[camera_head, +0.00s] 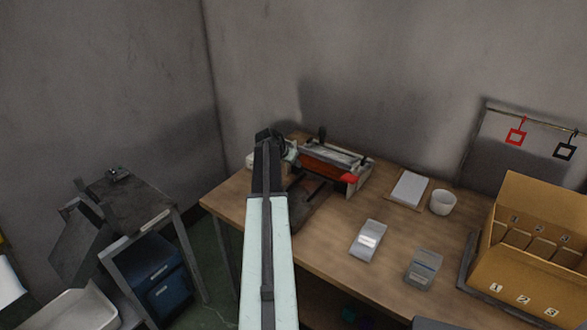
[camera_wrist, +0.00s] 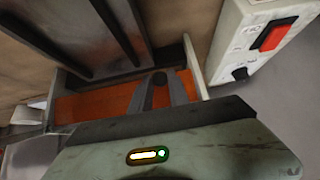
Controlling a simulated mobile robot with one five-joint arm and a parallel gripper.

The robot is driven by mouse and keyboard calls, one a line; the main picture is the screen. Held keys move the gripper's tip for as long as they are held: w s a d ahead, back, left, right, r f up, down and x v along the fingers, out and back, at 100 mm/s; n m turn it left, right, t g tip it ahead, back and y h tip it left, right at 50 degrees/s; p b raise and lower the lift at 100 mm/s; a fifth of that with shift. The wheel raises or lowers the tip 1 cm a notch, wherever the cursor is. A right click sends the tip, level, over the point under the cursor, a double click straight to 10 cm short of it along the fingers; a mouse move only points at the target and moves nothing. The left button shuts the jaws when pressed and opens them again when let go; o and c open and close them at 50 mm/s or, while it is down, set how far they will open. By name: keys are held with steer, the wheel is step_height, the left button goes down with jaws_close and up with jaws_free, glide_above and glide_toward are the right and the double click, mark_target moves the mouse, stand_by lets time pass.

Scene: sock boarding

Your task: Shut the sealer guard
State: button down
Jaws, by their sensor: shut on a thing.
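The sealer (camera_head: 352,160) stands at the back left of the wooden table, a low pale frame with a dark bar across its top. Its orange guard (camera_head: 322,168) shows along the front; in the wrist view the guard is an orange strip (camera_wrist: 95,107) between pale side plates. My gripper (camera_head: 291,150) is at the left end of the sealer, mostly hidden behind my arm. In the wrist view my gripper's dark fingers (camera_wrist: 164,88) are close together over the orange guard, shut on it. The exact grip point is unclear.
A white control box (camera_wrist: 262,55) with a red switch stands close to the fingers. A metal stand (camera_head: 135,205) is at left.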

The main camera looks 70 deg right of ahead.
steer(key=f+h+b, duration=0.1)
steer(key=h+b, duration=0.1)
steer(key=b, duration=0.1)
steer(key=shift+d+g, duration=0.15)
steer(key=shift+g, duration=0.15)
steer(key=shift+d+r, duration=0.15)
steer(key=c, duration=1.3)
jaws_free()
steer(key=p+v, duration=0.4)
steer(key=v, duration=0.3)
steer(key=shift+a+r, duration=0.1)
steer(key=shift+a, duration=0.3)
